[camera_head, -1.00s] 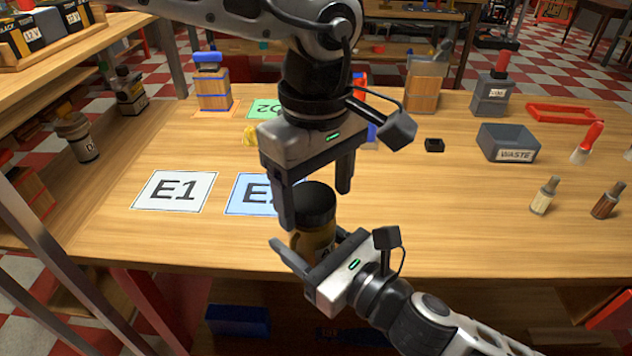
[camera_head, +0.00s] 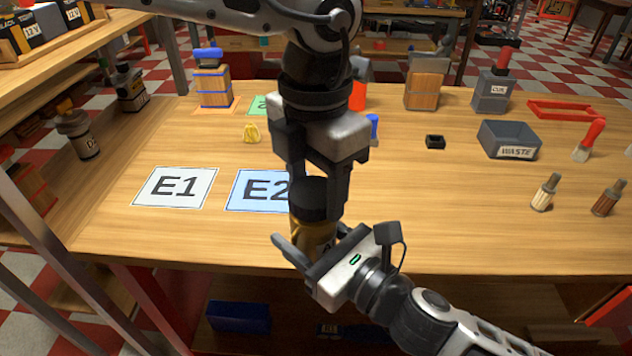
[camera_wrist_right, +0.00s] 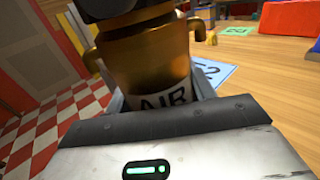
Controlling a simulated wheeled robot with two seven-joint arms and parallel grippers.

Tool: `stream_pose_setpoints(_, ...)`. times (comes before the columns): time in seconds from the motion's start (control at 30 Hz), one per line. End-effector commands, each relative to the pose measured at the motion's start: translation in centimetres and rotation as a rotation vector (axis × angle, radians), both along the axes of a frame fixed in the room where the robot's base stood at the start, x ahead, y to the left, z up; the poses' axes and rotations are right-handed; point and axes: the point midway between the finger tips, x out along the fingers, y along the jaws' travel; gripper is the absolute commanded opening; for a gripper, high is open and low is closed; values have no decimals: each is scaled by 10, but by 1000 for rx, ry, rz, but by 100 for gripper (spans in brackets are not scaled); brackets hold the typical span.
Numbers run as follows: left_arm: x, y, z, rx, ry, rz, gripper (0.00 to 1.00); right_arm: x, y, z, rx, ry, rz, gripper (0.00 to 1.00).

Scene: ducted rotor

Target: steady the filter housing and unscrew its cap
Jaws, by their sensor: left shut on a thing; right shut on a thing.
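The filter housing (camera_head: 312,236) is a gold-brown cylinder near the table's front edge. It stands upright, and its white AIR label shows in the right wrist view (camera_wrist_right: 166,100). The round black cap (camera_head: 312,200) sits on its top; whether the thread has loosened cannot be seen. My left gripper (camera_head: 320,195) comes from above and is shut on the cap, its fingers on either side. My right gripper (camera_head: 314,246) comes from the lower right and is shut around the housing's body, below the cap. The housing's base is mostly hidden by the right gripper.
The blue-edged E2 mat (camera_head: 258,190) lies just left of the housing, with the white E1 mat (camera_head: 174,188) beyond.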

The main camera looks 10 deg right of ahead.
Motion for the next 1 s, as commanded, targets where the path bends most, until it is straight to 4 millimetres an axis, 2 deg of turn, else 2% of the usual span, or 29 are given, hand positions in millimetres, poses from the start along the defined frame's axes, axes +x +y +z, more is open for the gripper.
stream_pose_setpoints(0.1, 6, 0, 3, -13, -15, 266, 27, -5, 5, 2, 0, -10, 17, 0)
stream_pose_setpoints(0.27, 7, 1, 3, -13, -15, 468, 27, -5, 5, 2, 0, -10, 17, 0)
stream_pose_setpoints(1.0, 6, 1, 5, -12, -11, 465, 27, -4, 4, 2, -1, -8, 16, 0)
